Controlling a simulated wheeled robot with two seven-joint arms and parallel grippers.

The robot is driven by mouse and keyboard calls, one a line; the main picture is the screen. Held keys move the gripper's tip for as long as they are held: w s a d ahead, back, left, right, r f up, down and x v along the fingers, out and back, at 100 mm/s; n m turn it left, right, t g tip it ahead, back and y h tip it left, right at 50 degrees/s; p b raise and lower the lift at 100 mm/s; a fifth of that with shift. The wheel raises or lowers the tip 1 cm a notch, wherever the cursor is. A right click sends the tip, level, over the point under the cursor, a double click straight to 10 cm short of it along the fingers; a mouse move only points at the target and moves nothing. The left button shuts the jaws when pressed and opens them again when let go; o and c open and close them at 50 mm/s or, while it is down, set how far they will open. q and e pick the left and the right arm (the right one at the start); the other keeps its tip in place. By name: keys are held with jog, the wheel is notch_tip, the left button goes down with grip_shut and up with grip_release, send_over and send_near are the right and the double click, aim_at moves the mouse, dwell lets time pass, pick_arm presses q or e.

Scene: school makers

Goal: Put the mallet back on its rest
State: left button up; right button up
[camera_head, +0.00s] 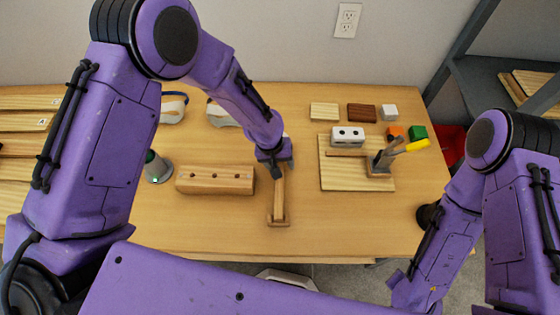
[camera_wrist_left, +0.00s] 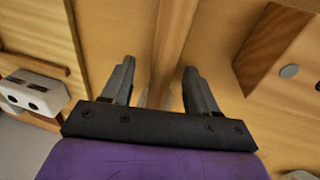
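A slim wooden bar (camera_head: 280,190), which looks like the mallet's handle, runs toward the table's front edge from under my left gripper (camera_head: 275,165). Its near end meets a small notched wooden piece (camera_head: 278,221); I cannot tell if that is the rest or part of the mallet. In the left wrist view the bar (camera_wrist_left: 172,45) passes between the two fingers of my left gripper (camera_wrist_left: 158,88), with a gap on each side. The gripper is open. The mallet's head is not clearly seen. My right gripper is out of view.
A wooden block with holes (camera_head: 215,180) lies left of the bar. A green block (camera_head: 417,132) stands behind. The table front between is clear.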

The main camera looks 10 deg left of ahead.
pick_arm(q)
jog(key=b+v, duration=0.1)
jog(key=v, duration=0.9)
jog(key=shift+r, duration=0.3)
